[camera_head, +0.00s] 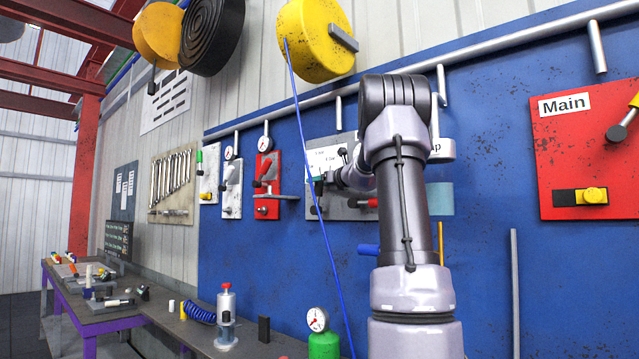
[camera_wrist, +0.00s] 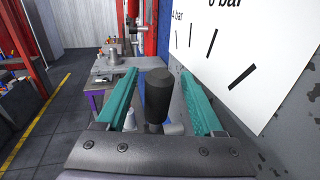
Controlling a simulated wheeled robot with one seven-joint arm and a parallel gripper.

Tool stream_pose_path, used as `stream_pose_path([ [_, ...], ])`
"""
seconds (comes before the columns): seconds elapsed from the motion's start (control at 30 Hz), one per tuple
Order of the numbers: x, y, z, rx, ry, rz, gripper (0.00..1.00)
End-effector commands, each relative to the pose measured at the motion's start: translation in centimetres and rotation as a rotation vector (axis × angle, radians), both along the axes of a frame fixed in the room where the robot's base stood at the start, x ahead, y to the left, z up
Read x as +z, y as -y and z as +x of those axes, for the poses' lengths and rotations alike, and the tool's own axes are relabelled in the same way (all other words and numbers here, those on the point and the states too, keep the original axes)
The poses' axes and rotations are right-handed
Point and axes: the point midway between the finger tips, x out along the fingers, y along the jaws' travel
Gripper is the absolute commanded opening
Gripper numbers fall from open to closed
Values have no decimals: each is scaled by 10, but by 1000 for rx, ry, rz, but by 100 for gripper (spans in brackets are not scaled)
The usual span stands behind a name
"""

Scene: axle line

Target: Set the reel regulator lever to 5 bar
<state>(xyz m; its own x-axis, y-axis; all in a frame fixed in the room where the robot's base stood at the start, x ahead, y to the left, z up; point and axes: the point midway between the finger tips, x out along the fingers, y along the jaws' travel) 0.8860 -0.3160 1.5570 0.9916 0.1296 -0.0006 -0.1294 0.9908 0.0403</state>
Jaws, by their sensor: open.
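The white scale plate (camera_wrist: 240,60) with black tick marks fills the right of the wrist view. Its "4 bar" label is readable; a larger "bar" label is cut off at the top edge. A black cylindrical lever knob (camera_wrist: 160,95) stands between the teal fingers of my gripper (camera_wrist: 158,75), which is open, with gaps on both sides of the knob. In the head view my gripper (camera_head: 319,186) is at the grey regulator panel (camera_head: 353,211), whose scale plate (camera_head: 322,158) is partly hidden by my arm. The lever's exact setting cannot be read.
A red "Main" panel (camera_head: 588,150) is on the blue wall at right. A blue hose (camera_head: 305,140) hangs from the yellow reel (camera_head: 312,40), passing close to my gripper. Smaller regulator panels (camera_head: 267,185) are to the left. A bench (camera_head: 195,335) with a green bottle (camera_head: 323,345) stands below.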

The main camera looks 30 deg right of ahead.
Motion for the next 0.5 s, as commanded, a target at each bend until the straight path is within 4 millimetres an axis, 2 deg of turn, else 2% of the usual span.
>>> stream_pose_path([
  [0.23,0,0,1,1,0,0,69],
  [0.37,0,0,1,1,0,0,19],
  [0.4,0,-1,1,1,0,0,4],
  [0.43,0,-1,1,1,0,0,0],
  [0.5,0,-1,1,1,0,0,0],
])
